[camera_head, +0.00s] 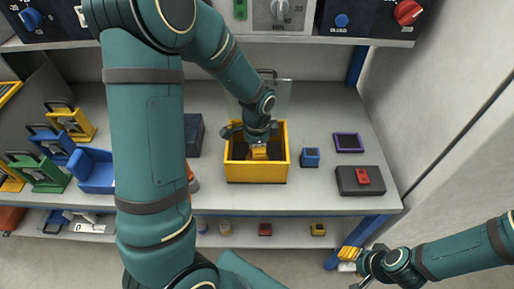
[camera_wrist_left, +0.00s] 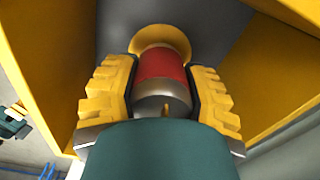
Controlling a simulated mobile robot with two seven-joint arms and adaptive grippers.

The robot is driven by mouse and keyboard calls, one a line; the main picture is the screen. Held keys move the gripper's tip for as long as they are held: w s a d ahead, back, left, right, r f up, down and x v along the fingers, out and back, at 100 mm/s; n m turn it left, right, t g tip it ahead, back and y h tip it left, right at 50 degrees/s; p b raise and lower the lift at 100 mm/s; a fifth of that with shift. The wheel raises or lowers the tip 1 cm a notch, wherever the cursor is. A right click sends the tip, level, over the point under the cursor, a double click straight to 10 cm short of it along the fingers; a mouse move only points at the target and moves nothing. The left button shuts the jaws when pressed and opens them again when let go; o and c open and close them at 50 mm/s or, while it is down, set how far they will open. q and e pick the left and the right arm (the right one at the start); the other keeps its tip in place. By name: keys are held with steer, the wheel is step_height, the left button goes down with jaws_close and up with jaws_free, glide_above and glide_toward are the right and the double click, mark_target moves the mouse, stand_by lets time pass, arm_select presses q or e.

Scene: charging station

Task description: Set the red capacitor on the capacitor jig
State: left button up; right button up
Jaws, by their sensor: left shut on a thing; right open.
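My left gripper (camera_head: 258,151) reaches down into an open yellow box (camera_head: 257,174) on the bench. In the left wrist view, its yellow-padded fingers (camera_wrist_left: 162,78) are shut on the red capacitor (camera_wrist_left: 161,66), a red cylinder with a silver band. A round yellow piece (camera_wrist_left: 160,38) shows at the capacitor's far end, between yellow walls over a dark floor. I cannot tell whether this is part of the capacitor or of the capacitor jig, nor whether the capacitor rests on anything. In the head view the arm hides the capacitor. My right gripper (camera_head: 349,266) is open and empty, off the bench's front right.
Right of the yellow box are a small blue block (camera_head: 311,158), a purple frame (camera_head: 348,142) and a dark pad (camera_head: 348,188) with a red piece (camera_head: 362,176). Colored handled units (camera_head: 72,122) and a blue bin (camera_head: 93,172) stand left. A shelf (camera_head: 345,40) overhangs the back.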

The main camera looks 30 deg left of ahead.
arm_select(q)
steer(key=shift+f, duration=0.45)
steer(key=o, duration=1.3)
steer(key=shift+c, duration=0.2)
steer(key=shift+r, duration=0.15)
step_height(320, 180, up, 12)
steer(key=shift+f, duration=0.1)
